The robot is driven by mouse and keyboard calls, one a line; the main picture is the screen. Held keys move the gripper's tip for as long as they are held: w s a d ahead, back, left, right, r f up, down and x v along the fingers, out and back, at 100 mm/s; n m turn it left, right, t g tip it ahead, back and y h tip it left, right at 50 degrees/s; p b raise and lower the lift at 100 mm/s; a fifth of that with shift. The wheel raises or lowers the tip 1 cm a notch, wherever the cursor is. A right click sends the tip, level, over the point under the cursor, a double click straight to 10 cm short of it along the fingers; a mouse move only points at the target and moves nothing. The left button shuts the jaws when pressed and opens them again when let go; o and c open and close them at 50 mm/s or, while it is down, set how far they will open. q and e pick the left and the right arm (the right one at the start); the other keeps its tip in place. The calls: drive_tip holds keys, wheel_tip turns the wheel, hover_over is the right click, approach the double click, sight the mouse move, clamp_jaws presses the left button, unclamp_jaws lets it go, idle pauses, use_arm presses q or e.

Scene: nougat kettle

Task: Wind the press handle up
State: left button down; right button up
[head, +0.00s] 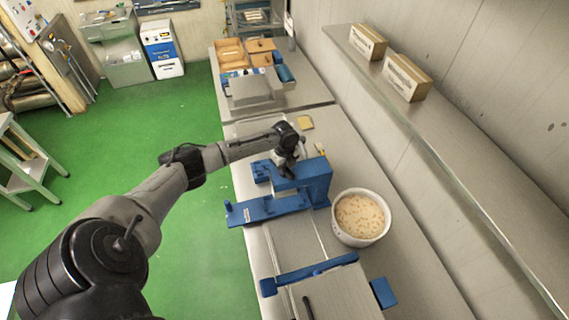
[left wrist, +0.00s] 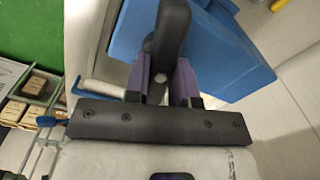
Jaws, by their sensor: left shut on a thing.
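The blue press (head: 305,185) stands on the steel table, with a blue frame and a flat blue base bar. My left gripper (head: 287,160) is at the top of the press, reaching in from the left. In the left wrist view, the gripper fingers (left wrist: 161,85) are shut on a dark upright bar, the press handle (left wrist: 172,35). The blue press body (left wrist: 215,55) shows just beyond and to the right of the fingers. In the head view the handle is mostly hidden by the gripper. My right gripper is not in view.
A white pot of nougat mix (head: 360,217) stands right of the press. A second blue-framed device (head: 310,272) lies nearer on the table. Wooden trays (head: 232,52) are at the far end. A wall shelf (head: 440,120) with two boxes runs along the right.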

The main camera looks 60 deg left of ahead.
use_arm(q)
drive_tip(key=n, duration=0.2)
drive_tip(key=shift+n+p, duration=0.3)
drive_tip(key=shift+p, duration=0.05)
drive_tip(key=shift+n, duration=1.9)
drive_tip(key=c, duration=1)
unclamp_jaws()
drive_tip(key=shift+o, duration=0.2)
wheel_tip(320, 180, up, 14)
drive_tip(key=b, duration=0.3)
